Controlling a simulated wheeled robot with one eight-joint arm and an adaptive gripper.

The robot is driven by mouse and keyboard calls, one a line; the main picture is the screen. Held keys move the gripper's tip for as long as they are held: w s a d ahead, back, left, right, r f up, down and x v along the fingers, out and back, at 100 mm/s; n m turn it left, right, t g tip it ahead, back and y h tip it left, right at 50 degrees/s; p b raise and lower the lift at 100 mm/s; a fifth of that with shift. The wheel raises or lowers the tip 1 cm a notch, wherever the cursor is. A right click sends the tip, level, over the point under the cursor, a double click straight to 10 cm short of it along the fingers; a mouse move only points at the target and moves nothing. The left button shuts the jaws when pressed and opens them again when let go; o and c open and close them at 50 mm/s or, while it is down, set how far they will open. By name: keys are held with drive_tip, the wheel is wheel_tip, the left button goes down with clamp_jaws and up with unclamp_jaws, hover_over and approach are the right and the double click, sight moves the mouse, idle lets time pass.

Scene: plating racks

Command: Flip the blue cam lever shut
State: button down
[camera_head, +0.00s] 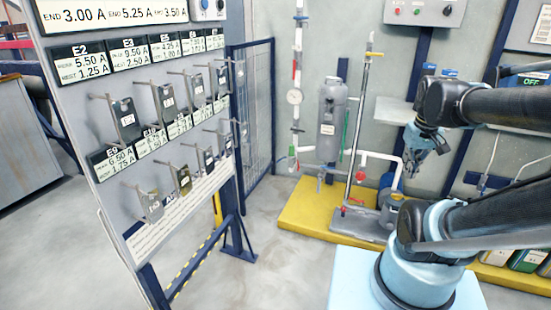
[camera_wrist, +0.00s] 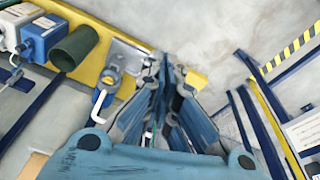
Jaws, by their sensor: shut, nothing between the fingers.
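I cannot clearly make out the blue cam lever in either view; it is too small or hidden. My gripper (camera_head: 414,168) hangs in the air above and to the right of the pump (camera_head: 388,215) on the yellow platform (camera_head: 310,205). It also shows in the wrist view (camera_wrist: 165,65), with its fingers together and nothing between them. In the wrist view, a white bent pipe (camera_wrist: 97,105) and a small blue-grey fitting (camera_wrist: 110,78) lie left of the fingers. A small yellow piece (camera_wrist: 196,80) shows just right of them.
A slanted rack board (camera_head: 130,120) with hanging tags fills the left. A vertical pole (camera_head: 357,130) and a grey tank (camera_head: 330,120) stand left of my gripper. A green cylinder (camera_wrist: 75,48) and a blue box (camera_wrist: 42,38) stand at upper left.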

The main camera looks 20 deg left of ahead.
drive_tip(key=w+a+r+n, duration=0.2)
drive_tip(key=w+a+r, duration=0.3)
drive_tip(key=w, duration=0.5)
drive_tip(key=w+a+r+n, duration=0.1)
drive_tip(key=w+a+n, duration=0.2)
drive_tip(key=w+a, duration=0.8)
drive_tip(key=w+a+n, duration=0.4)
drive_tip(key=w+a, duration=0.5)
drive_tip(key=w, duration=0.4)
drive_tip(key=w+a+f+n, duration=0.2)
drive_tip(key=w+a+f, duration=0.2)
drive_tip(key=a+f, duration=0.6)
drive_tip(key=w+a+f+n, duration=0.35)
drive_tip(key=a+f, duration=0.25)
drive_tip(key=a, duration=0.7)
drive_tip(key=w+a+f+n, duration=0.2)
drive_tip(key=w+a+f, duration=0.2)
drive_tip(key=a+f, duration=0.6)
wheel_tip(320, 180, down, 11)
drive_tip(key=w, duration=0.1)
drive_tip(key=shift+w+g, duration=0.3)
drive_tip(key=shift+w, duration=0.1)
